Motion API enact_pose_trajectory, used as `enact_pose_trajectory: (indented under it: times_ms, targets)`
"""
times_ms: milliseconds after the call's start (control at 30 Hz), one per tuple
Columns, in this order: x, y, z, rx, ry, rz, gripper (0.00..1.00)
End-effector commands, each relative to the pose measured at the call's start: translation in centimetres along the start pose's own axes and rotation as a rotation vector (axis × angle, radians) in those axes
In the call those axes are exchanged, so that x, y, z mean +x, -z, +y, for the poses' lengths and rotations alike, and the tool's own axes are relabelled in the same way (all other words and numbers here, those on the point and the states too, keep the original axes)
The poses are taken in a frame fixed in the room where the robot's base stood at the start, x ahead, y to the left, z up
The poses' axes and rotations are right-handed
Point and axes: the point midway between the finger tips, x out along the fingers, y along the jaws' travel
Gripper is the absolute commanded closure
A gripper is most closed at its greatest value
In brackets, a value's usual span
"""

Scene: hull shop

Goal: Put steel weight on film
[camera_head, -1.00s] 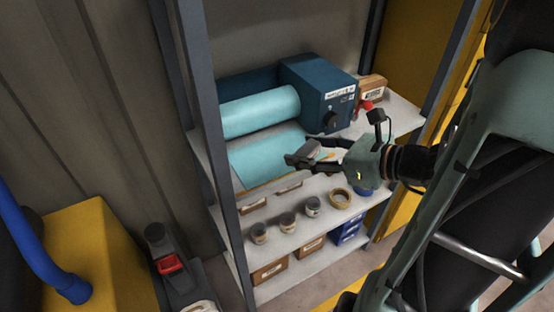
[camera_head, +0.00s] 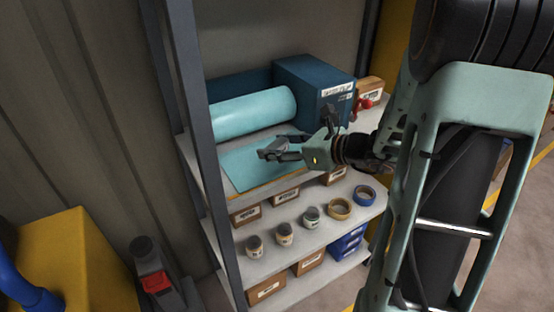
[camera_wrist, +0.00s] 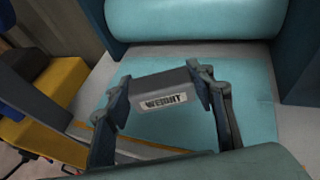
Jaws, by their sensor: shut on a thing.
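The steel weight (camera_wrist: 163,97) is a grey block with a white "WEIGHT" label. My gripper (camera_wrist: 166,92) is shut on it, one finger at each end, in the wrist view. In the head view my gripper (camera_head: 272,152) is over the film, and the weight there is small and hard to make out. The light blue film (camera_wrist: 255,85) lies flat on the shelf in front of its roll (camera_wrist: 195,18); it also shows in the head view (camera_head: 238,171). The weight appears above the film; whether it touches cannot be told.
A dark blue box (camera_head: 313,92) stands right of the film roll. A shelf post (camera_head: 210,150) rises left of the film. Below are jars (camera_head: 285,234), tape rolls (camera_head: 340,208) and cardboard boxes (camera_head: 266,290). A red-knobbed object (camera_head: 364,103) is right of the blue box.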

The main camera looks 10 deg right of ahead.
Motion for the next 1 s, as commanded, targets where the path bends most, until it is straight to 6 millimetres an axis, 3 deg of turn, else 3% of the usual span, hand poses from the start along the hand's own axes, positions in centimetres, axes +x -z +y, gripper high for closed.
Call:
enact_pose_trajectory:
  times_ms: [200, 633, 667, 800, 1000]
  targets:
    - [1.1, 2.7, 0.0, 0.0, 0.001, -0.003, 0.94]
    - [1.3, 3.1, 0.0, -0.001, 0.001, -0.003, 0.94]
    - [1.2, 3.1, 0.0, 0.0, 0.001, 0.0, 0.47]
    - [1.2, 3.1, 0.0, 0.0, 0.0, 0.0, 0.33]
    - [1.2, 3.1, 0.0, 0.0, 0.0, 0.0, 0.33]
